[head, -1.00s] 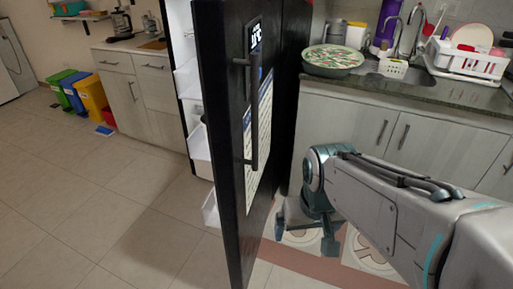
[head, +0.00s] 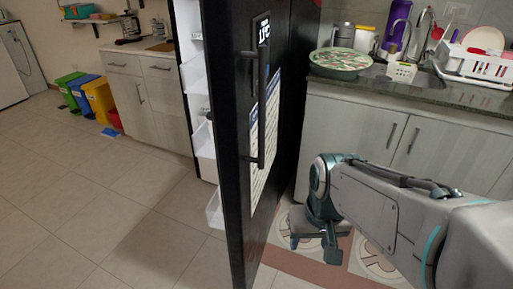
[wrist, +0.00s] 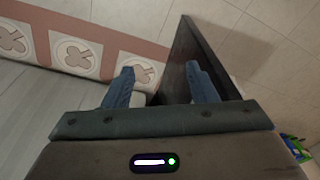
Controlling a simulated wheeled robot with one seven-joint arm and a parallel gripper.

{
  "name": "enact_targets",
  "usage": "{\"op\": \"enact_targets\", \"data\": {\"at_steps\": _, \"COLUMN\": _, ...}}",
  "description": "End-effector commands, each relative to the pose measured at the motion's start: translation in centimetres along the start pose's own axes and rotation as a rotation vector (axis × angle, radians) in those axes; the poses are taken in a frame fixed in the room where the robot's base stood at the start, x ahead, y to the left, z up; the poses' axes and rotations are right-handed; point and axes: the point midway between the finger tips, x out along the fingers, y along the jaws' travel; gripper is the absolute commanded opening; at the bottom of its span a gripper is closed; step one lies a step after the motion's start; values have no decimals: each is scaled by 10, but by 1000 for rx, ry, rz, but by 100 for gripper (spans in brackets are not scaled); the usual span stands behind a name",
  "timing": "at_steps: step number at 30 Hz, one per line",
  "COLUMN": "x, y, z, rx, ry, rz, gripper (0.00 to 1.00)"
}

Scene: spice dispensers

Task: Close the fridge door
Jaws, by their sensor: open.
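The black fridge door (head: 238,150) stands open in the head view, its edge toward me and white inner shelves (head: 205,140) showing on its left side. A long dark vertical handle (head: 257,110) is on its outer face. My gripper (head: 311,250) is low, to the right of the door's outer face, pointing downward. In the wrist view my gripper (wrist: 160,88) has its two fingers apart with nothing held. The door (wrist: 190,62) shows there as a dark panel running behind the right finger. I cannot tell whether the finger touches it.
Grey cabinets (head: 400,140) with a counter stand to the right, holding a round patterned dish (head: 340,62) and a white dish rack (head: 480,65). A patterned floor mat (head: 375,262) lies below my arm. Coloured bins (head: 85,92) stand far left. The left floor is clear.

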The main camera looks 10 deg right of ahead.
Motion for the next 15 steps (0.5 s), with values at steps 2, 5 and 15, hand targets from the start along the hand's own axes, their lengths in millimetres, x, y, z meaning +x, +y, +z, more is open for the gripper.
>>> {"op": "enact_targets", "data": {"at_steps": 2, "x": 5, "y": -5, "z": -4, "rx": 97, "ry": -40, "rz": -45, "gripper": 29}}
{"op": "enact_targets", "data": {"at_steps": 5, "x": 14, "y": -13, "z": -12, "rx": 295, "ry": -115, "rz": -132, "gripper": 1}}
{"op": "enact_targets", "data": {"at_steps": 15, "x": 53, "y": -27, "z": -72, "rx": 1144, "ry": -404, "rz": -431, "gripper": 0}}
